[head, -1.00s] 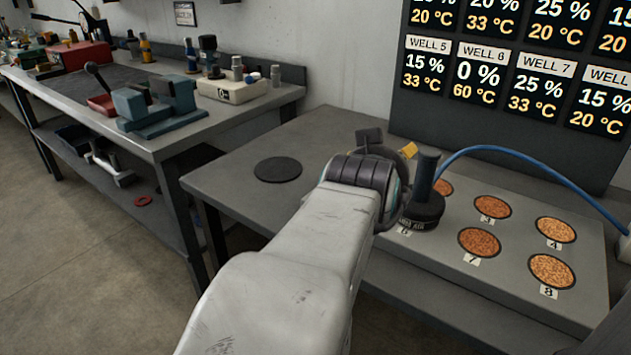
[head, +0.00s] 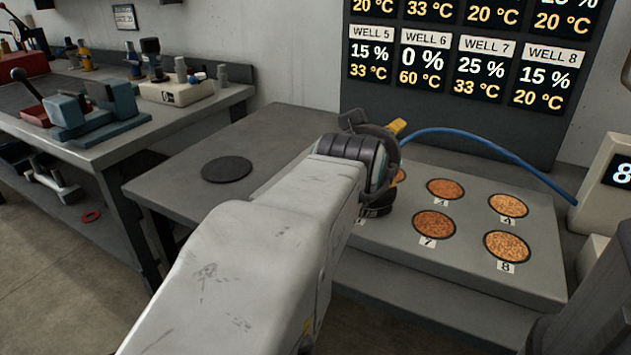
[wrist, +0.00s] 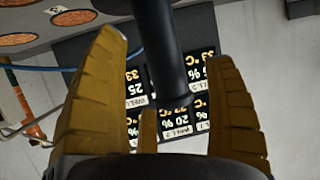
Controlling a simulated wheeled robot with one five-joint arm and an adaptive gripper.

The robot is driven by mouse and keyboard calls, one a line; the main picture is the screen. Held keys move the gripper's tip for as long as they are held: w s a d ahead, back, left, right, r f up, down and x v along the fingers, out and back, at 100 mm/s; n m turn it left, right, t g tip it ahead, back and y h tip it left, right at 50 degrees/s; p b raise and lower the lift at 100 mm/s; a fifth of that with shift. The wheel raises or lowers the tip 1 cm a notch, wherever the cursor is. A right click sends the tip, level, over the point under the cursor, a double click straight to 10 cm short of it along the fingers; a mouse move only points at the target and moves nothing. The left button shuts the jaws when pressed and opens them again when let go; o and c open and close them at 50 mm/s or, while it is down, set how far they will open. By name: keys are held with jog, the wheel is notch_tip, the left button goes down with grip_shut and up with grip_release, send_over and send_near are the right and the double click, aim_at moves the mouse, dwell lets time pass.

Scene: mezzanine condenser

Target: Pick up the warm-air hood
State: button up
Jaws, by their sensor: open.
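The warm-air hood (head: 377,211) is a dark round piece with a label on its base. It stands on the grey well block (head: 460,258) at the near left, around well 6. My arm and gripper hide most of it in the head view. My gripper (head: 392,131) is at the hood's upright handle, with a yellow finger showing beyond my wrist.
A blue hose (head: 490,148) arcs right from behind my gripper to a pale unit (head: 603,185). Open wells (head: 507,247) of orange-brown granules lie right of the hood. A black disc (head: 227,169) lies on the bare table left. A readings board (head: 455,110) stands behind.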

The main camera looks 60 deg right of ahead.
jog(key=shift+w+d+f, duration=0.1)
jog(key=shift+d+f, duration=0.15)
jog(key=shift+d, duration=0.35)
jog(key=shift+c, duration=0.4)
jog(key=c, duration=1.2)
jog(key=shift+r, duration=0.1)
jog(key=shift+c, duration=0.5)
jog(key=shift+r, duration=0.1)
